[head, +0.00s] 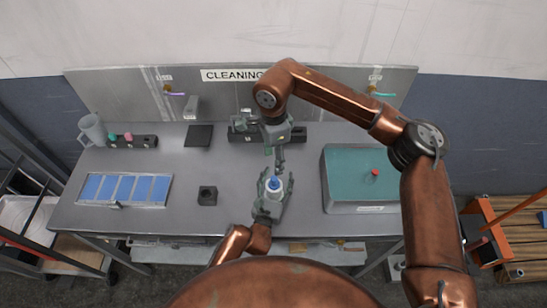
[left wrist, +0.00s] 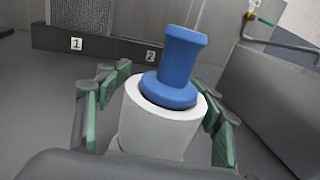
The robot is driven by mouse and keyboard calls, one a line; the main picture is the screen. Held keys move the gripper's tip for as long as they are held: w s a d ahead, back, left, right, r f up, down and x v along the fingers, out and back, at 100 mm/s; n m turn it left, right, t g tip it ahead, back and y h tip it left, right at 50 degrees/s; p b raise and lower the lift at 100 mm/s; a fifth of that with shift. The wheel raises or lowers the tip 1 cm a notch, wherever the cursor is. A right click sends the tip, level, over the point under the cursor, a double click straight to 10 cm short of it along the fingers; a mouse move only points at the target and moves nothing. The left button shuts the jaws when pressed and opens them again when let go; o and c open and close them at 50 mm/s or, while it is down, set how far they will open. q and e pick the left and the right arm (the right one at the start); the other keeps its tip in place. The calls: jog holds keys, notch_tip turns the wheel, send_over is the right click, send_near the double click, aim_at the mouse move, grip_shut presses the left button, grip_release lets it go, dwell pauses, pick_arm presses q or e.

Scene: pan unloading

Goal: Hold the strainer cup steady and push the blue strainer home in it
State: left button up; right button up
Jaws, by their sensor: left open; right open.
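My right gripper (head: 275,158) is open and empty, above and behind the cup, fingers downward. How deep the strainer sits inside is hidden.
A dark numbered rack (head: 240,137) stands behind my right gripper. A teal-topped box (head: 345,165) with a red knob is at right. A blue-celled tray (head: 125,205), a black block (head: 207,195) and a jug (head: 92,130) are at left. Table between block and tray is clear.

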aim_at(272, 195)
pick_arm(q)
jog(key=v, duration=1.2)
